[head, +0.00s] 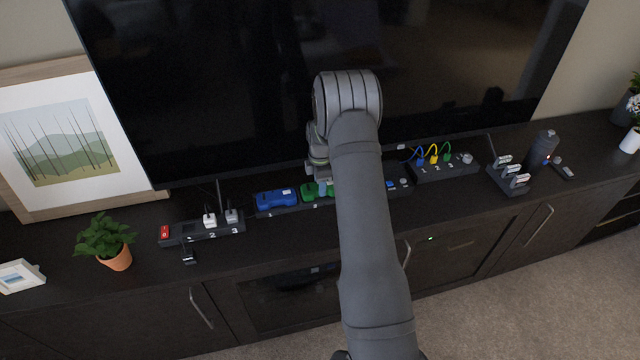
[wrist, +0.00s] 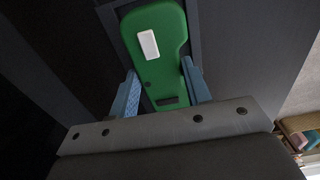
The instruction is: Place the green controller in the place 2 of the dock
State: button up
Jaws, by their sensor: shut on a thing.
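The green controller (head: 309,190) is at the dock (head: 291,209), beside the number 2, just right of the blue controller (head: 277,198) at place 1. In the wrist view the green controller (wrist: 160,45), with a white label, lies between the two blue fingers of my gripper (wrist: 159,75). My gripper is shut on it. A dark grey strip of the dock shows behind it in the wrist view. In the head view my gripper (head: 325,186) is mostly hidden by my arm, and so is the dock's middle. I cannot tell whether the controller is fully seated.
A power strip (head: 180,233) with white plugs stands left of the dock. A cable box (head: 440,171) with coloured plugs and a rack (head: 507,180) stand right. A potted plant (head: 104,240) is at left. The large screen (head: 250,90) rises close behind.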

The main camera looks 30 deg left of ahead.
jog(key=shift+f, duration=0.2)
jog(key=o, duration=1.1)
notch_tip(320, 180, up, 12)
notch_tip(320, 180, down, 12)
jog(key=shift+r, duration=2.05)
jog(key=shift+f, duration=0.1)
